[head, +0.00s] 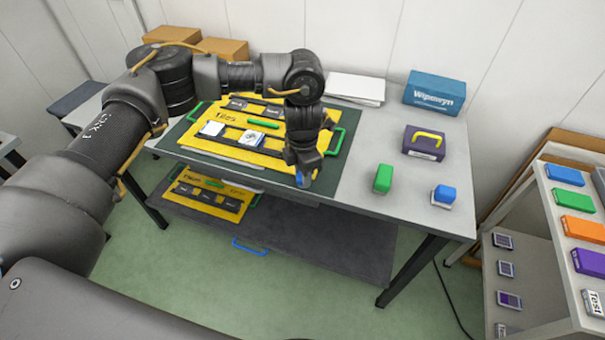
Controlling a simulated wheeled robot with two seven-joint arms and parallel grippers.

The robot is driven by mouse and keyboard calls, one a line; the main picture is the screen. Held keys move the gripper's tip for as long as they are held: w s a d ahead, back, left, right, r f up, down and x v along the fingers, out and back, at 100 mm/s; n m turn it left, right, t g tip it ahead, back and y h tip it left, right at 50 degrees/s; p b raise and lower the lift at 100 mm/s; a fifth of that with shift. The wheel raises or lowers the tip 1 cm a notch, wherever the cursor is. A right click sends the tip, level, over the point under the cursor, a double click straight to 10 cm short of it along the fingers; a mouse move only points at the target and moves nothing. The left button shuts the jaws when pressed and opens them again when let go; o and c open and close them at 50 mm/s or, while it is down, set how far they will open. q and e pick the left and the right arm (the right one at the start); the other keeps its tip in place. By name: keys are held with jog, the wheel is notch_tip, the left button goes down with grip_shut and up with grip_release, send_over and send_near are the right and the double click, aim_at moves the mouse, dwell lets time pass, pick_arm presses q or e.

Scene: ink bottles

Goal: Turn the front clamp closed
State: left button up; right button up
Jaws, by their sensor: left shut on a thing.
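A yellow board (221,150) lies on a dark green mat on the table, with green handles at its sides. My left gripper (303,176) points down at the front right part of the board, near the mat's front edge. It is shut on a small blue piece (304,181), which looks like the front clamp's handle. The fingers hide most of that piece, so I cannot tell how far it is turned. A green bar (263,124) lies across the middle of the board. White tiles (252,137) sit in front of it. My right gripper is not in view.
A rack (559,250) stands at right. A lower shelf (330,245) holds another yellow board.

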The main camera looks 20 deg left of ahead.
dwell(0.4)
pick_arm(q)
jog(key=o, duration=1)
jog(key=shift+c, duration=0.2)
notch_tip(320, 180, up, 11)
jog(key=shift+b, duration=0.45)
jog(key=shift+f, duration=0.2)
